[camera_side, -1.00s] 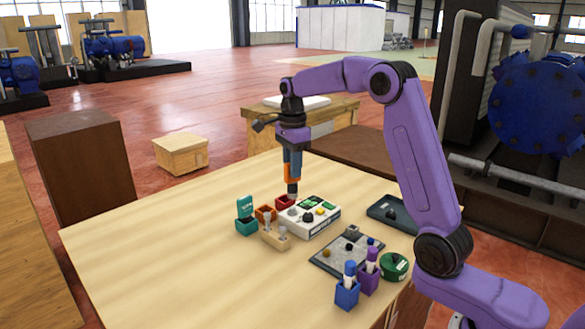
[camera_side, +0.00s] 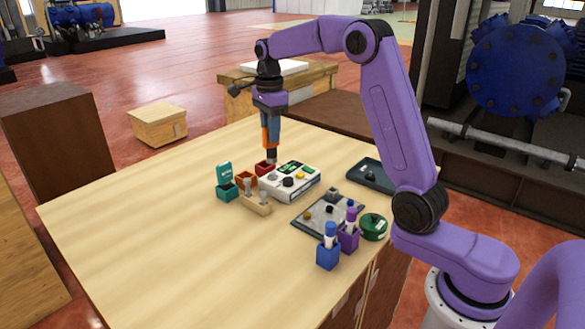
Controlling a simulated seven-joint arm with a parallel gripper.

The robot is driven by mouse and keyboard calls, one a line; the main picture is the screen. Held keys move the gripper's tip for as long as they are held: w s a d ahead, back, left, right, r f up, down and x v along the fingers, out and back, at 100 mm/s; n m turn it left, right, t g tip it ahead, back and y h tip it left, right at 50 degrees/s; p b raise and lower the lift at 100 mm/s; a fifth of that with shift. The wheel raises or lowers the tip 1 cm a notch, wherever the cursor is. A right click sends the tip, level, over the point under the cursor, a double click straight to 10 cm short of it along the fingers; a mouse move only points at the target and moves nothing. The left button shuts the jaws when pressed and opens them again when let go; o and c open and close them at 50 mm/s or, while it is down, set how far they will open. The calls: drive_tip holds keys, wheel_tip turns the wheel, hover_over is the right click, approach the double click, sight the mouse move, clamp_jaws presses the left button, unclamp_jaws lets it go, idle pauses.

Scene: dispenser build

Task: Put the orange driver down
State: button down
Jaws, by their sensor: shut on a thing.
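My gripper (camera_side: 270,115) is shut on the orange driver (camera_side: 269,137) and points straight down with it. The driver hangs upright with its dark lower end close to the red bin (camera_side: 264,167) and the back edge of the white device (camera_side: 302,188). I cannot tell whether its lower end touches anything.
A teal holder (camera_side: 227,193), an orange bin (camera_side: 245,180) and a wooden rack (camera_side: 255,204) stand left of the device. A grey board (camera_side: 313,222), blue cup (camera_side: 328,256), purple cup (camera_side: 348,241), green round container (camera_side: 374,227) and dark tray (camera_side: 369,174) lie to the right. The table's left front is clear.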

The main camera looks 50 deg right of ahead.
drive_tip(key=s+d+r+m, duration=0.1)
drive_tip(key=s+d+r, duration=0.1)
drive_tip(key=s+r, duration=0.3)
drive_tip(key=shift+w+d+f, duration=0.4)
drive_tip(key=shift+w+f, duration=1.65)
drive_tip(key=shift+f, duration=0.2)
drive_tip(key=shift+w+d+f, duration=0.45)
drive_tip(key=shift+w+f, duration=1.6)
drive_tip(key=shift+f, duration=0.2)
drive_tip(key=shift+w+d+f, duration=0.4)
drive_tip(key=shift+w+f, duration=1.65)
drive_tip(key=shift+f, duration=0.2)
drive_tip(key=shift+f, duration=0.1)
drive_tip(key=c, duration=0.9)
unclamp_jaws()
drive_tip(key=shift+f, duration=0.1)
drive_tip(key=shift+c, duration=0.2)
